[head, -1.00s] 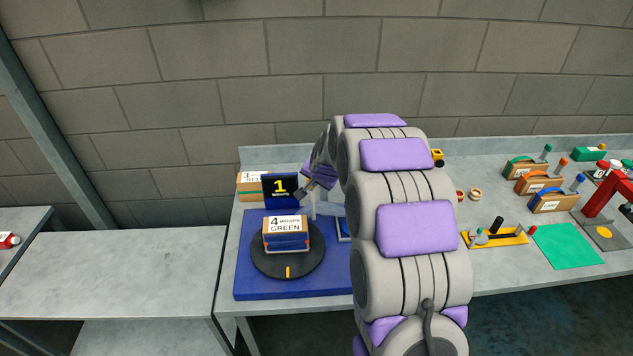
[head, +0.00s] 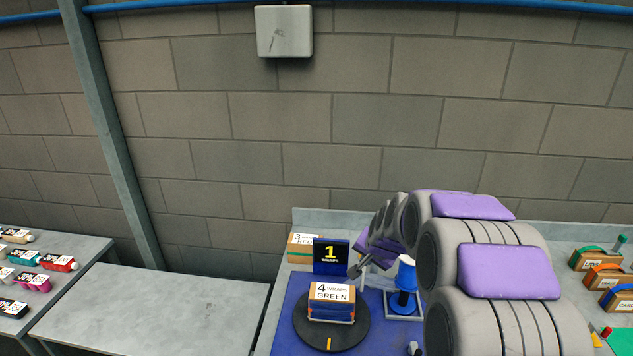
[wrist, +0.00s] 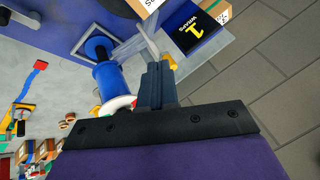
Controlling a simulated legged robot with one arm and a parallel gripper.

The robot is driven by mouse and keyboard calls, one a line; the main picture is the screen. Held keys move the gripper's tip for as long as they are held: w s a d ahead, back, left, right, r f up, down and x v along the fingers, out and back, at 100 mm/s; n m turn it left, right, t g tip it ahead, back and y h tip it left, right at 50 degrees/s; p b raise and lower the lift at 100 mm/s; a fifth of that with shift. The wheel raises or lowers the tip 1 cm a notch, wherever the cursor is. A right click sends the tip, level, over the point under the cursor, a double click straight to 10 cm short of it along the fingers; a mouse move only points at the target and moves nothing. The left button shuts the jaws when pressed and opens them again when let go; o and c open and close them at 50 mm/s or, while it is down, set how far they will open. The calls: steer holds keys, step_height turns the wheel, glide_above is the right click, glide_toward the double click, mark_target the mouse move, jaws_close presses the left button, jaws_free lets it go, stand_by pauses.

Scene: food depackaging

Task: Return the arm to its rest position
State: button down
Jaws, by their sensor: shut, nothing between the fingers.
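My gripper (head: 356,270) is shut and empty. It is in the air over the blue mat (head: 290,320), beside the dark sign (head: 331,254) with a yellow 1. In the wrist view, its closed fingers (wrist: 153,68) point up the picture, toward the sign (wrist: 193,27) and a box corner. My arm reaches in from the lower right and hides part of the bench. A box labelled "4 wraps green" (head: 332,301) sits on the black turntable (head: 304,333), apart from my gripper.
A blue spool (head: 404,290) stands just right of my gripper; it also shows in the wrist view (wrist: 109,80). Another box (head: 301,247) stands behind the sign. A bare grey table (head: 150,310) is at left, and bottles (head: 60,263) lie on a table beyond it.

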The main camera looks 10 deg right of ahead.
steer(key=s+a+f+n+g+b, duration=0.25)
steer(key=s+a+b, duration=0.2)
steer(key=s, duration=0.55)
steer(key=s+a+f+n+g+b, duration=0.1)
steer(key=s+a+f+n+b, duration=0.3)
steer(key=s, duration=0.6)
steer(key=s+f+n+g+b, duration=0.1)
steer(key=s+f+g+b, duration=0.1)
steer(key=s, duration=1)
steer(key=s+a+f+n+g+b, duration=0.1)
steer(key=s+f+g+b, duration=0.2)
steer(key=s, duration=0.9)
steer(key=shift+a+f+b, duration=0.2)
steer(key=shift+f+b, duration=0.2)
steer(key=shift+f, duration=0.1)
